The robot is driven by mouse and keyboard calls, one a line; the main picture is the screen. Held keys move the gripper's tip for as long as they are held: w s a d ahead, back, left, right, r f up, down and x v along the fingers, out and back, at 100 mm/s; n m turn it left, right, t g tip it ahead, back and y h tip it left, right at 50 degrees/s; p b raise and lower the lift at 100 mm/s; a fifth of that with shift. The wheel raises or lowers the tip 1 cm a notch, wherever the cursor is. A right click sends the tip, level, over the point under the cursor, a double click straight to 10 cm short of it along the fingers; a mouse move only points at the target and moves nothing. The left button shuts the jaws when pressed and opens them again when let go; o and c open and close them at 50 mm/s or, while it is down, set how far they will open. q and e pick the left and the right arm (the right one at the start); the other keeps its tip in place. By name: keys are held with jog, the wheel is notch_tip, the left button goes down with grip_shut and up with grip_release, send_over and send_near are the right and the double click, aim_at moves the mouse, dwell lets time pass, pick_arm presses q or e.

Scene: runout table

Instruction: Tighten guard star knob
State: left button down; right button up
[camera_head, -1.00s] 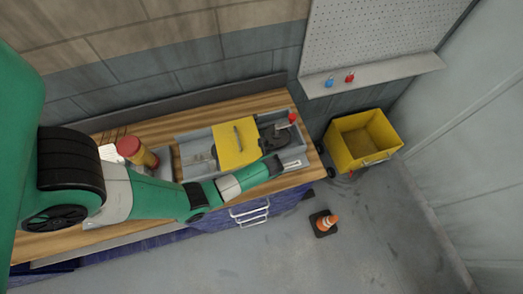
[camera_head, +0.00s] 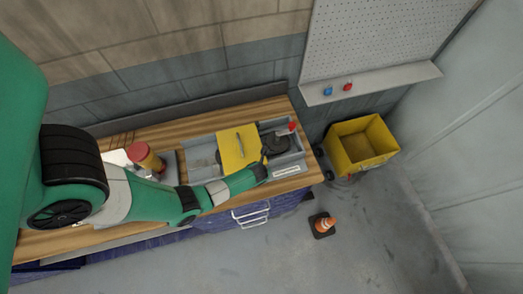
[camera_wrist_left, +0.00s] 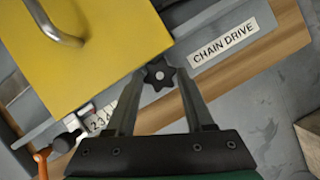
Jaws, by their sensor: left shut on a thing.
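The yellow guard plate (camera_head: 230,157), with a metal handle, covers the middle of the grey chain drive tray (camera_head: 201,143) on the bench. It fills the upper left of the left wrist view (camera_wrist_left: 75,75). The black star knob (camera_wrist_left: 158,75) sits at the guard's near corner edge. My left gripper (camera_wrist_left: 159,82) is shut on the knob, with one finger on each side of it. In the head view the left gripper (camera_head: 264,160) is at the guard's right edge, where the knob is too small to make out. My right gripper is not in view.
A "CHAIN DRIVE" label (camera_wrist_left: 223,42) is on the tray edge. A dark round part and red knob (camera_head: 292,126) lie right of the guard. A red-topped container (camera_head: 137,151) stands left.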

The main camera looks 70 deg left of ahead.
pick_arm(q)
jog(key=shift+c, duration=1.4)
grip_release()
